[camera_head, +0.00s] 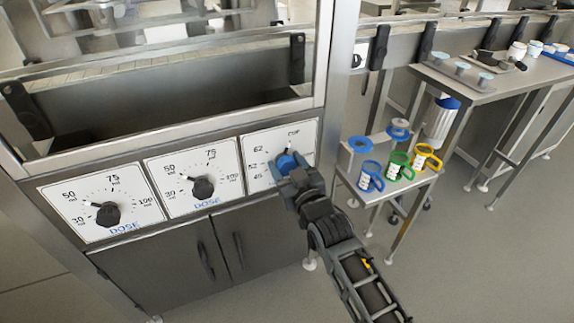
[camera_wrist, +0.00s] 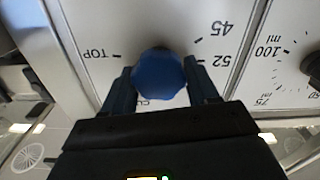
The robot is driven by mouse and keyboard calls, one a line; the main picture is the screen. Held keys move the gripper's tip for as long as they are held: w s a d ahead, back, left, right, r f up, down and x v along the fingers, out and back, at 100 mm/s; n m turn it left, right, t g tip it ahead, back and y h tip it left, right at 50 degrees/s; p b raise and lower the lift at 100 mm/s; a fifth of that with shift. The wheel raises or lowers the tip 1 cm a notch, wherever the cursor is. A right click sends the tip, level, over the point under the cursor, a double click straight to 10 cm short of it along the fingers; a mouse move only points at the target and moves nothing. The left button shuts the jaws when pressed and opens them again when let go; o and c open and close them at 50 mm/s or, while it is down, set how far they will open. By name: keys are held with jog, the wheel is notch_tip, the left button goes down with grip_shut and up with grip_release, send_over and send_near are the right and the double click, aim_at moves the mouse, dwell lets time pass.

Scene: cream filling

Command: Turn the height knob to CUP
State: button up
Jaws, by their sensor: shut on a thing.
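The height knob (camera_wrist: 158,76) is blue and round, on the white dial plate (camera_wrist: 130,22). In the head view the knob (camera_head: 287,162) is partly covered by my gripper (camera_head: 291,171). The plate shows 45, 52, 62 and CUP in the head view; TOP shows in the wrist view. My gripper (camera_wrist: 157,72) is shut on the knob, one finger on each side. In the wrist view the CUP label is partly hidden behind the knob and gripper. The knob's pointer cannot be made out, so its setting is unclear.
Two DOSE dials with black knobs (camera_head: 107,214) (camera_head: 203,187) sit left of the height dial. A side stand with blue, green and yellow-rimmed cups (camera_head: 397,165) is close on the right. A steel table (camera_head: 500,80) stands farther back. Open floor lies in front.

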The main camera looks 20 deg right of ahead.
jog(key=shift+c, duration=1.1)
jog(key=shift+m, duration=0.4)
jog(key=o, duration=1)
jog(key=shift+c, duration=0.2)
jog(key=shift+s, duration=0.1)
jog(key=s, duration=0.7)
jog(key=shift+s+p, duration=0.3)
jog(key=shift+p, duration=0.1)
